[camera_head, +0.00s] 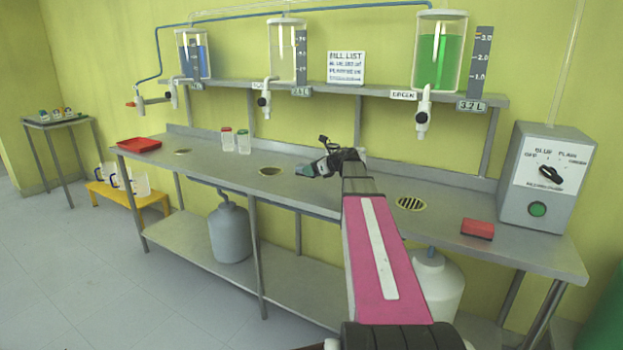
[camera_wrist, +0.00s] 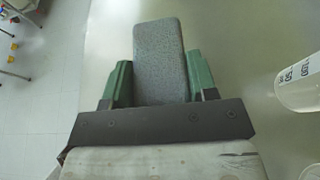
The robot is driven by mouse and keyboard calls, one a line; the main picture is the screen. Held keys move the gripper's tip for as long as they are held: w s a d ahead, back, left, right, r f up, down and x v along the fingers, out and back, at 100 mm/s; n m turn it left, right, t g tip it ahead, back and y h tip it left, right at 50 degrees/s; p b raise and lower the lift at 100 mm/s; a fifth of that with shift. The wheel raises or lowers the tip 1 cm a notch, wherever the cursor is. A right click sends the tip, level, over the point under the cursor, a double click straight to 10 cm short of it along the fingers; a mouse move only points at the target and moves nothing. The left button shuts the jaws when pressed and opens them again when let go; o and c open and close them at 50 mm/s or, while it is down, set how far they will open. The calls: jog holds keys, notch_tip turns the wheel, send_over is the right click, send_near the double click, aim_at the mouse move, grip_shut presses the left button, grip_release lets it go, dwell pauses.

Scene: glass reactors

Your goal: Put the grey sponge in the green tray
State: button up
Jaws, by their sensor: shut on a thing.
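The grey sponge (camera_wrist: 160,52) is a speckled block between the green fingers of my gripper (camera_wrist: 159,82) in the wrist view. My gripper is shut on it, and the sponge sticks out past the fingertips. In the head view my gripper (camera_head: 316,168) is above the middle of the steel bench, near the front edge; the sponge is too small to make out clearly there. No green tray shows in either view. A red tray (camera_head: 139,145) lies at the far left end of the bench.
Two small jars, red-lidded (camera_head: 227,139) and green-lidded (camera_head: 244,142), stand left of my gripper. A clear marked vessel (camera_wrist: 300,84) is at the wrist view's right. A red block (camera_head: 477,229) and a grey control box (camera_head: 544,178) are at the bench's right. Drains dot the bench.

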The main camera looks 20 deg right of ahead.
aim_at(312, 177)
jog(key=shift+f, duration=1.85)
jog(key=shift+f, duration=0.1)
jog(key=o, duration=0.9)
